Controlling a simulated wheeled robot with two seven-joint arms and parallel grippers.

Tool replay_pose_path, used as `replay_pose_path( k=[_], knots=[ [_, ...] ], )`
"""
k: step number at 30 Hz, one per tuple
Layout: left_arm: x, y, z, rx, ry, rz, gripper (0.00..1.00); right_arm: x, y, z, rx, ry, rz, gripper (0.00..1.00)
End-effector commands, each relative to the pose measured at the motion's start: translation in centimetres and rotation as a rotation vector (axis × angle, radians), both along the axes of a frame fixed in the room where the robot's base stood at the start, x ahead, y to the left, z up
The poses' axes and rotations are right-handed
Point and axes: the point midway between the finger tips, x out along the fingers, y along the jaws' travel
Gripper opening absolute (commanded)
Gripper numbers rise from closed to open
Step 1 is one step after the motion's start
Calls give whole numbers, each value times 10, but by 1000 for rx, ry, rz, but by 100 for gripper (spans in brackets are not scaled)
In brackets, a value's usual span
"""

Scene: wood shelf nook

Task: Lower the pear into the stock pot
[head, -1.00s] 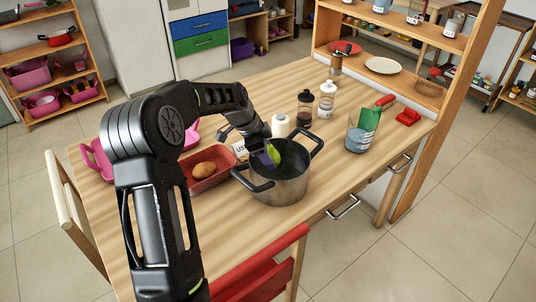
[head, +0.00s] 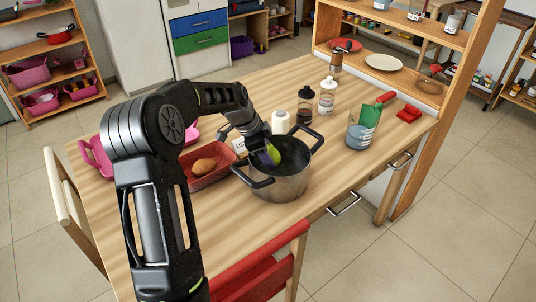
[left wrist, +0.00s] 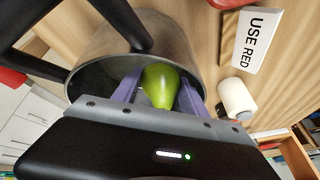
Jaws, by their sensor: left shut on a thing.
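The stock pot (head: 279,185) is a grey metal pot with two black handles, standing upright on the wooden table. My left gripper (head: 270,156) is at the pot's mouth, on its left side in the head view. It is shut on the green pear (left wrist: 160,86), which sits between the purple fingers in the left wrist view. The pear (head: 273,154) shows only in part in the head view. In the left wrist view the pot (left wrist: 148,39) lies around and beyond the fingers. How deep the pear is cannot be told exactly. My right gripper is not in view.
A red tray (head: 212,180) with a brown loaf-like item (head: 204,166) stands left of the pot. A white bottle (head: 279,123) and a "USE RED" sign (left wrist: 249,40) are close behind. A glass (head: 359,137) with a green-bladed tool stands to the right. The table's front right is clear.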

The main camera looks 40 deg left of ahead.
Motion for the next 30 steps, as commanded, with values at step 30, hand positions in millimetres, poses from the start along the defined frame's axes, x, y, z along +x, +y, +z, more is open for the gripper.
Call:
replay_pose_path(
  k=[30],
  knots=[
    [0,0,-14,0,0,0,7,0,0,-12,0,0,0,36]
  ],
)
